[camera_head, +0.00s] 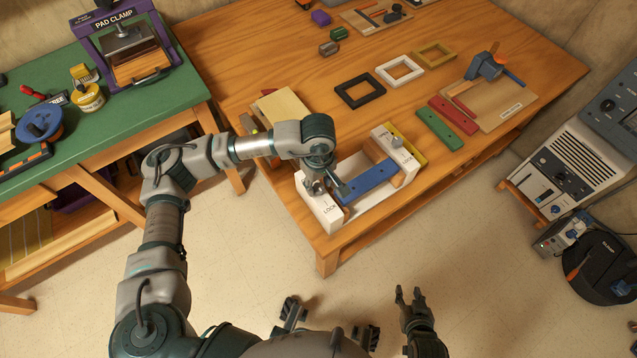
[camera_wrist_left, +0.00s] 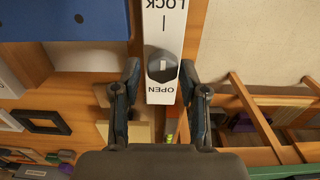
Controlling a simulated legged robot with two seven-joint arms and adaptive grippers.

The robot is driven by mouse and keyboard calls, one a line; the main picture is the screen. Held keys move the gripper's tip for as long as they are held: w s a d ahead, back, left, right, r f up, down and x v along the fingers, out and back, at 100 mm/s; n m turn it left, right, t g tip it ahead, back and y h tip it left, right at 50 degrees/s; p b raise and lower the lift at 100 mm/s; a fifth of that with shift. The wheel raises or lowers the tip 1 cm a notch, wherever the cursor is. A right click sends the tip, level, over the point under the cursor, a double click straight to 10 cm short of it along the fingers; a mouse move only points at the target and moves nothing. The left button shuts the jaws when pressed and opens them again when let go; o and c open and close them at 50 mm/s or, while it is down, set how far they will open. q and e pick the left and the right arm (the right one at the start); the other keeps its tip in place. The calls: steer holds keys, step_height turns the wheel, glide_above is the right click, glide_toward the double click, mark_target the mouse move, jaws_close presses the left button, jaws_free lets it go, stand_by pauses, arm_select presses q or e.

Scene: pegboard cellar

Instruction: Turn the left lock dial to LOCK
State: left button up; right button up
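The left lock block (camera_head: 323,214) is a white strip at the front-left end of the wooden fixture, with LOCK printed near its front. In the left wrist view the strip (camera_wrist_left: 163,30) reads LOCK at the top and OPEN at the bottom, both upside down. Its dark dial (camera_wrist_left: 162,69) sits close to OPEN. My left gripper (camera_head: 322,188) is over this block and hides the dial in the head view. Its open fingers (camera_wrist_left: 160,80) stand on either side of the dial, with visible gaps. My right gripper (camera_head: 410,296) is open and empty, away from the table.
A blue bar (camera_head: 369,184) lies across the fixture, beside the left block. The right lock block (camera_head: 405,157) has a grey dial (camera_head: 396,140). Green (camera_head: 440,129) and red (camera_head: 454,115) bars lie to the right, frames behind. A green bench (camera_head: 160,110) stands left.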

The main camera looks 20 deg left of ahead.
mark_target(319, 186)
arm_select(q)
steer(key=shift+o, duration=0.2)
steer(key=shift+s+f, duration=0.1)
steer(key=shift+f, duration=0.05)
steer(key=shift+r, duration=0.35)
step_height(319, 186, up, 11)
steer(key=shift+r, duration=0.1)
stand_by(0.4)
